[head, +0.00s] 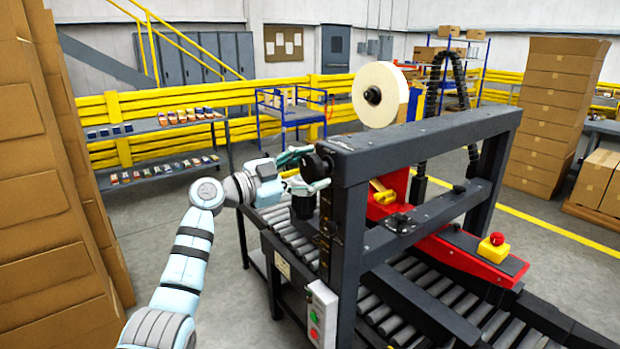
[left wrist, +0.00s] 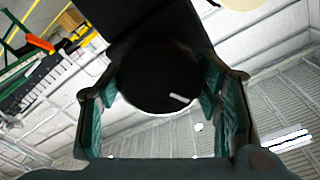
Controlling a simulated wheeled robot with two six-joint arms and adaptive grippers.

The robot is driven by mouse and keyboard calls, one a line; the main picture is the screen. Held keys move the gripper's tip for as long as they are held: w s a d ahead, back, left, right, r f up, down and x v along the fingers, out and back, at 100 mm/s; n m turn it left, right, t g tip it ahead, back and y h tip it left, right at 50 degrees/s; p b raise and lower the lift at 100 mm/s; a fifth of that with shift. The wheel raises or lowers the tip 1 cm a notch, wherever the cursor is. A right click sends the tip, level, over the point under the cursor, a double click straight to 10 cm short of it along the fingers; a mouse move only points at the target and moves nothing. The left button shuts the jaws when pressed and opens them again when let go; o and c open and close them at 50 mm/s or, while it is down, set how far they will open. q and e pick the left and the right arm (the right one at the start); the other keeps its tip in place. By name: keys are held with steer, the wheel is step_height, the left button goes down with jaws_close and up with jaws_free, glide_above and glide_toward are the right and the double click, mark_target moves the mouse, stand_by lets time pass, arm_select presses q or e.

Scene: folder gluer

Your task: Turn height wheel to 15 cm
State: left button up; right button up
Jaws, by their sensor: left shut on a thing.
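The height wheel is a black round knob (head: 316,164) at the upper left end of the machine's dark frame (head: 400,150). My left gripper (head: 305,170) reaches it from the left and is shut on it. In the left wrist view the round black wheel (left wrist: 160,78), with a short white mark on its face, sits between the two green finger pads (left wrist: 165,95). A dark upright scale strip (head: 327,225) runs down the post below the wheel; its reading is too small to tell. My right gripper is not in view.
A tape roll (head: 379,95) stands above the frame. A green and red button box (head: 321,312) is on the near post, and a red emergency button (head: 496,240) is at the right. Stacked cartons (head: 45,200) stand close on the left of my arm.

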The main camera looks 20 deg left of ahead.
arm_select(q)
steer(key=n, duration=0.3)
steer(key=shift+f+n, duration=0.1)
steer(key=shift+n, duration=0.3)
steer(key=n, duration=0.3)
steer(key=shift+n+t, duration=0.3)
steer(key=shift+n, duration=0.1)
steer(key=n+p, duration=0.1)
steer(key=n, duration=0.3)
steer(key=shift+y, duration=0.3)
steer(key=n+p, duration=0.1)
steer(key=n, duration=0.1)
steer(key=n+p, duration=0.1)
steer(key=shift+r+n, duration=0.2)
steer(key=shift+n, duration=0.2)
steer(key=n+p, duration=0.2)
steer(key=n, duration=0.1)
steer(key=n+y+p, duration=0.1)
steer(key=n+p, duration=0.2)
steer(key=shift+n+t, duration=0.3)
steer(key=n+p, duration=0.2)
steer(key=n, duration=0.1)
steer(key=shift+n+p, duration=0.4)
steer(key=n, duration=0.3)
steer(key=shift+f+n+p, duration=0.15)
steer(key=shift+n+p, duration=0.2)
steer(key=shift+n, duration=0.05)
steer(key=n, duration=0.5)
steer(key=shift+y, duration=0.3)
steer(key=shift+n, duration=0.4)
